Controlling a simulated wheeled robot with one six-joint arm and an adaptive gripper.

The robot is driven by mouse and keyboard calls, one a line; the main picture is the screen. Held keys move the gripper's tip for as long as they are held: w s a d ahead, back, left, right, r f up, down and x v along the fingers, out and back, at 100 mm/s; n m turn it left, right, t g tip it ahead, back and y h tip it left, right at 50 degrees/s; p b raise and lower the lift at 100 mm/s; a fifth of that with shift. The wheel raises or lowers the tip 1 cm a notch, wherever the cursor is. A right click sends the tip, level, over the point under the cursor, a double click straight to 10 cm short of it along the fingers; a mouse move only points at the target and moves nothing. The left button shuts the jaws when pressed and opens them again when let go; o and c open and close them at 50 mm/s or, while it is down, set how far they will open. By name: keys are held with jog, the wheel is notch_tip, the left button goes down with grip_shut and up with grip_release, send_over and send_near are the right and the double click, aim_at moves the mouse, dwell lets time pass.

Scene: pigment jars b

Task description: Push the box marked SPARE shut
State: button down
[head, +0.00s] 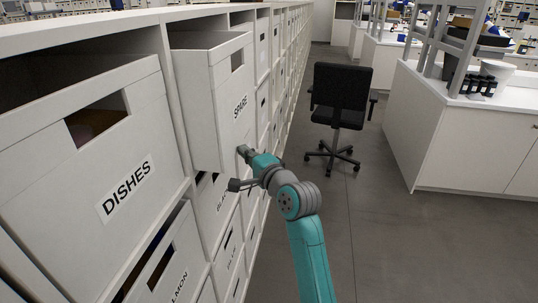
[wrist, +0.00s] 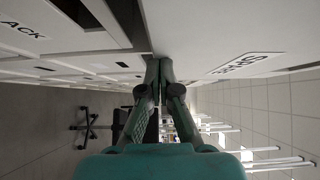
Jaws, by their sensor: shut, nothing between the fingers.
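The SPARE box (head: 233,85) is a white box in the shelf wall and sticks out well past its neighbours, with its side wall showing. Its front has a cut-out handhold near the top and a black SPARE label. In the wrist view the box front (wrist: 215,35) fills the upper right, with the label upside down. My gripper (head: 242,151) is at the lower part of the front, below the label. In the wrist view my gripper (wrist: 159,62) has its fingers together and empty, tips at or very near the front; I cannot tell whether they touch.
The DISHES box (head: 90,165) is at the left, nearer me. More boxes (head: 172,270) fill the rows below and beyond. A black office chair (head: 340,95) stands on open grey floor to the right. A white bench (head: 455,140) is farther right.

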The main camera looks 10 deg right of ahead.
aim_at(228, 150)
jog(key=shift+w+a, duration=0.25)
jog(key=shift+a, duration=0.55)
jog(key=shift+w+a, duration=0.25)
jog(key=shift+a, duration=0.5)
jog(key=shift+w+a, duration=0.25)
jog(key=shift+a, duration=0.55)
